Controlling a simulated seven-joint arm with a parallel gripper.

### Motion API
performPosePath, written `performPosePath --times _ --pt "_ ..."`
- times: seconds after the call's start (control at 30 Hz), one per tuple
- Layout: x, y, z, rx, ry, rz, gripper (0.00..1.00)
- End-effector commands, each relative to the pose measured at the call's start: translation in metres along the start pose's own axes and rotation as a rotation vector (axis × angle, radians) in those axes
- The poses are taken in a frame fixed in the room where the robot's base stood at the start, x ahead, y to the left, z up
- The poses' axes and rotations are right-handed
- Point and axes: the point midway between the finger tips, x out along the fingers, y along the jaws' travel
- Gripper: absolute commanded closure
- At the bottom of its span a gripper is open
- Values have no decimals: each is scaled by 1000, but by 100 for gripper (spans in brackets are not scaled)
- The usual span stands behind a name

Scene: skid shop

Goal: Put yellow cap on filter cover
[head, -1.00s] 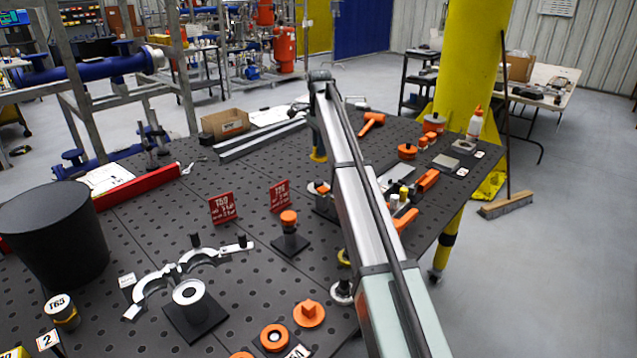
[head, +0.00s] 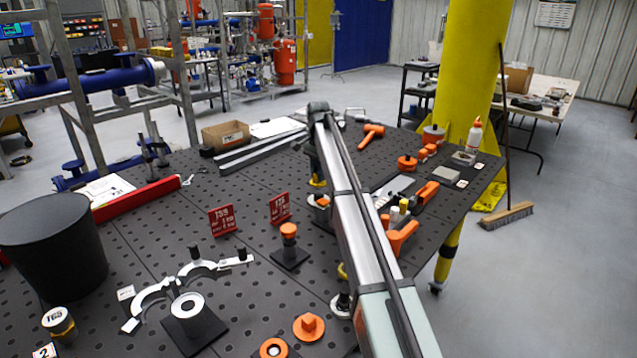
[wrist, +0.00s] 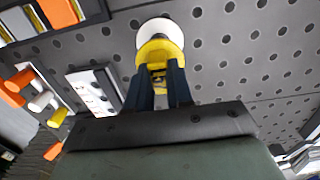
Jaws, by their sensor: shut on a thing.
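The yellow cap (wrist: 160,50) is between the two dark fingertips of my gripper (wrist: 164,72), which is shut on it. In the head view the yellow cap (head: 318,183) shows small beside my arm, which hides most of the gripper. A round white-topped piece (wrist: 157,27), which looks like the filter cover, lies directly beyond the cap in the wrist view, partly hidden by it. I cannot tell whether cap and cover touch.
An orange-topped post (head: 289,232) on a black base and red signs (head: 222,220) stand left of my arm. Orange tools and small cylinders (head: 403,205) lie close on its right. A silver clamp (head: 190,275) lies nearer. Perforated tabletop (wrist: 225,55) is bare beside the cap.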

Motion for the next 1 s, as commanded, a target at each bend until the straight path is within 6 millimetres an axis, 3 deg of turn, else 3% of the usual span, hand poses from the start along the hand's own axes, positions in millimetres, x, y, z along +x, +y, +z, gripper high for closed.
performPosePath --times 0.33,0.77,0.8,1.0 --pt "35 0 0 1 0 1 100" --pt "40 0 0 1 0 0 100" --pt "40 0 0 1 0 0 76" --pt "40 0 0 1 0 0 57"
